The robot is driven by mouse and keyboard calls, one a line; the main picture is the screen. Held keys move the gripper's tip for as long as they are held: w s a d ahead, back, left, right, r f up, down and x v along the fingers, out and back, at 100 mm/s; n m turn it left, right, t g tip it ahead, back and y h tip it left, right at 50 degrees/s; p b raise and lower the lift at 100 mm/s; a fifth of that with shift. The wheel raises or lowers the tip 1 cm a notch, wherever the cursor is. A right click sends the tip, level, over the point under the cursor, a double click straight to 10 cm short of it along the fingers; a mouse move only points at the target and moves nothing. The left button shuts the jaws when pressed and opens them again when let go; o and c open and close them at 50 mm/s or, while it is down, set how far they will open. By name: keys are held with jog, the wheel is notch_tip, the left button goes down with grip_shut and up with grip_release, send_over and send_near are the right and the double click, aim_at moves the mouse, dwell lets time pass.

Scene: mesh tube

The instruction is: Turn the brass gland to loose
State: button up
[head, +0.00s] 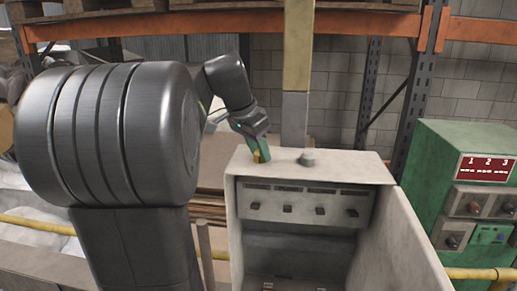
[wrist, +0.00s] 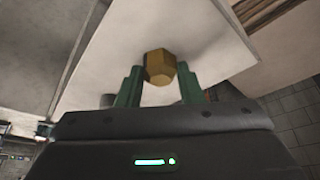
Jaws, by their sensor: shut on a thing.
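The brass gland (head: 257,156) is a small hexagonal fitting on top of the grey metal box (head: 345,168), near its left end. In the wrist view the gland (wrist: 160,66) sits between the two green fingers. My gripper (head: 262,148) reaches down to it from above, and in the wrist view my gripper (wrist: 160,82) is shut on the gland, one finger on each side. The gland's turn position cannot be read from these views.
A post (head: 295,90) rises behind the box. A green control cabinet (head: 440,165) stands at the right. The box's open front shows several dark switches.

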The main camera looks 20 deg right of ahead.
jog(key=o, duration=1)
jog(key=shift+c, duration=0.2)
jog(key=v, duration=1.4)
jog(key=shift+b, duration=0.3)
jog(key=shift+f, duration=0.1)
jog(key=x, duration=1.3)
jog(key=shift+d+f+p, duration=0.15)
jog(key=shift+p, duration=0.15)
jog(key=shift+w+d+f, duration=0.1)
jog(key=shift+f, duration=0.15)
jog(key=shift+m, duration=0.3)
